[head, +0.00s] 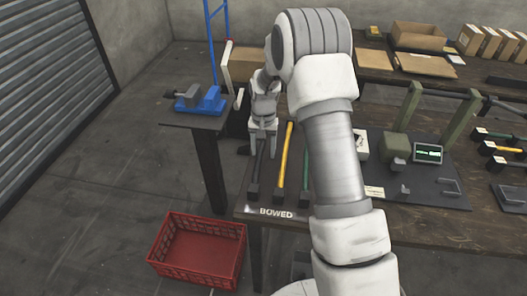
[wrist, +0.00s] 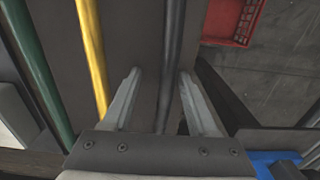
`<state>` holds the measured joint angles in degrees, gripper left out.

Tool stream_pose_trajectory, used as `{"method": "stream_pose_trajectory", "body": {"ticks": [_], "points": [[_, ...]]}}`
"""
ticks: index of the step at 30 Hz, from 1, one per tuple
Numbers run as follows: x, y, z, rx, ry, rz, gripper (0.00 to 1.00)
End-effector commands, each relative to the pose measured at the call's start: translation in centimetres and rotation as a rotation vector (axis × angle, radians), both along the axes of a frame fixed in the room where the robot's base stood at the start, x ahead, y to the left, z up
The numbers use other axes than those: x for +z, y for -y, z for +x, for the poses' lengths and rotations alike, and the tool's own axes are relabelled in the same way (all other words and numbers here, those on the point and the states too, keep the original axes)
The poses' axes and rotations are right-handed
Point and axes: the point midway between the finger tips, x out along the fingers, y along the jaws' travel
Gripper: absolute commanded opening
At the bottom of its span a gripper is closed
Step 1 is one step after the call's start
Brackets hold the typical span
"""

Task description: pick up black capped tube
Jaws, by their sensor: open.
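The black capped tube (head: 259,168) lies in the rack marked BOWED at the left end of the workbench, left of a yellow tube (head: 284,160) and a green tube (head: 305,170). Its near end has a dark square cap. My gripper (head: 263,146) is over the far part of the black tube, pointing down. In the wrist view the black tube (wrist: 174,50) runs between the two open fingers (wrist: 159,74), closer to the right finger. The yellow tube (wrist: 91,45) lies outside the left finger. Whether the fingers straddle the tube or hover above it is unclear.
A blue vise (head: 207,101) sits on a small stand at left. More tubes lie far right.

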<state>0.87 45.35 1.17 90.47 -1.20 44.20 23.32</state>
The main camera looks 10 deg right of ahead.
Motion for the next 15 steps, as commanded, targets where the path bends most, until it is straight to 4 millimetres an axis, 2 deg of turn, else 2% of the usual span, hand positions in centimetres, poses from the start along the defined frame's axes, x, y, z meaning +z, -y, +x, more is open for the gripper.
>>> {"method": "stream_pose_trajectory", "body": {"ticks": [3, 4, 13, 15], "points": [[0.07, 0.01, 0.01, 0.0, 0.0, 0.0, 0.59], [0.07, 0.01, 0.01, 0.0, 0.0, 0.0, 0.55], [0.1, 0.02, 0.0, 0.0, 0.0, 0.0, 0.01], [0.1, 0.02, 0.0, 0.0, 0.0, 0.0, 0.0]]}}
